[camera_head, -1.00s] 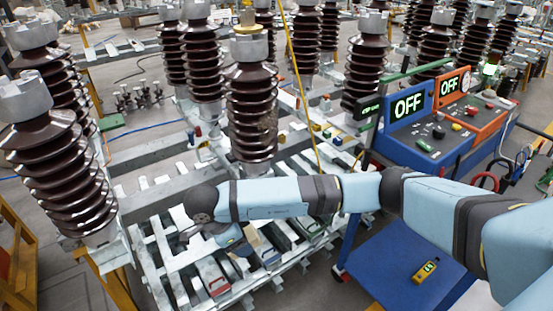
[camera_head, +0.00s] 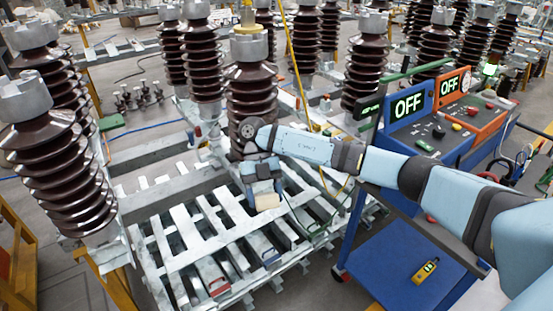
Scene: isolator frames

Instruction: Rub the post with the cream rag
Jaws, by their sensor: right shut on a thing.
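The post (camera_head: 251,92) is a dark brown ribbed insulator with a grey metal cap, upright at the centre on the pale slatted frame. My right arm comes in from the right and its wrist covers part of the post's lower ribs. My right gripper (camera_head: 264,186) points down in front of the post's base, shut on the cream rag (camera_head: 267,202), a small pale block-like shape above the slats. I cannot tell whether the rag touches anything below it. My left gripper is not in view.
More brown insulators (camera_head: 58,170) stand at the left and behind. A blue cart (camera_head: 395,255) with OFF display panels (camera_head: 408,105) is at the right, a yellow meter (camera_head: 425,270) on its lower shelf. Small boxes (camera_head: 220,287) lie among the slats (camera_head: 190,255).

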